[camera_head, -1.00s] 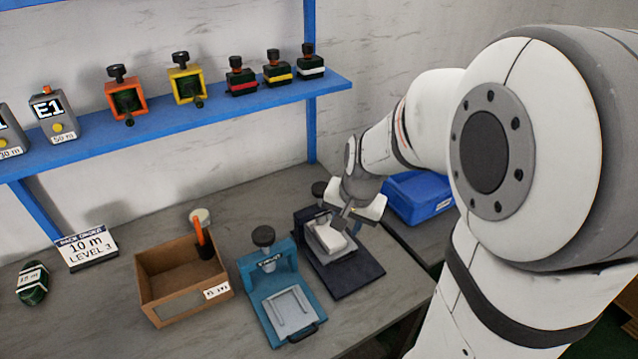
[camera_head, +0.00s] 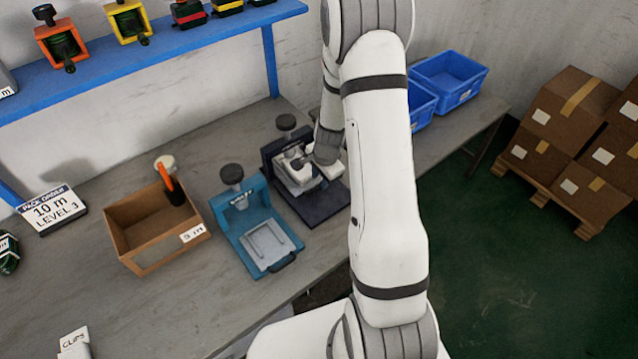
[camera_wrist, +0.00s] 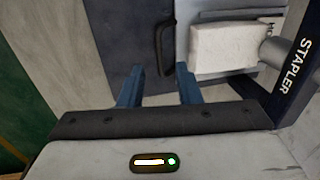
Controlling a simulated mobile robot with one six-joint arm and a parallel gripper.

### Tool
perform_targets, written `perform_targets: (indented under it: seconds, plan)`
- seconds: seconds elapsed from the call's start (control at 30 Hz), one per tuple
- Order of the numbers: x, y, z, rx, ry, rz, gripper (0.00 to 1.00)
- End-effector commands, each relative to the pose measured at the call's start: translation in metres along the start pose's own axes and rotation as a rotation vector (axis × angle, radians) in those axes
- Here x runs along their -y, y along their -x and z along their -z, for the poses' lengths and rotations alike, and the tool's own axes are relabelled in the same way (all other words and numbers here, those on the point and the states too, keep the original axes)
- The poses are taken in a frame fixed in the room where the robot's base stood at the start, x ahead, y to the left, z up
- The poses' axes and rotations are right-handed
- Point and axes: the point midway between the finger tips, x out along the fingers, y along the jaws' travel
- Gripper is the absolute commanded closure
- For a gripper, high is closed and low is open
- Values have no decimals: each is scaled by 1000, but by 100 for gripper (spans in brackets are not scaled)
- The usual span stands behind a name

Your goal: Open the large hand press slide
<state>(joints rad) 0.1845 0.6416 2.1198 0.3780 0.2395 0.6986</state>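The dark navy hand press (camera_head: 325,205) stands on the bench to the right of a blue press. Its black knob (camera_head: 286,122) is at the back, and pale metal parts and a white block show near the gripper. In the wrist view, the navy plate (camera_wrist: 108,60) carries a black handle (camera_wrist: 167,45), with the white block (camera_wrist: 222,50) to its right on a grey plate. My gripper (camera_wrist: 160,84) has its two blue fingers apart with nothing between them. The handle is just beyond the fingertips; contact is not visible. My arm hides part of the press in the head view.
The blue press (camera_head: 262,258) with a front handle stands close to the left. A brown box (camera_head: 150,258) holding an orange-handled tool is further left. Blue bins (camera_head: 450,82) stand right behind my arm. The bench front is mostly clear.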

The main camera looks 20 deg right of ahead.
Motion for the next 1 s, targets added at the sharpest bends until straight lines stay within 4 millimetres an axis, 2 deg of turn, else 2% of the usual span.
perform_targets:
  seconds: [0.1,0.23,0.6,1.0]
  plan:
    - [0,-20,0,0,0,-2,69]
    - [0,-33,0,1,1,-1,69]
    - [0,-39,0,-1,1,0,69]
    - [0,-39,0,0,2,0,100]
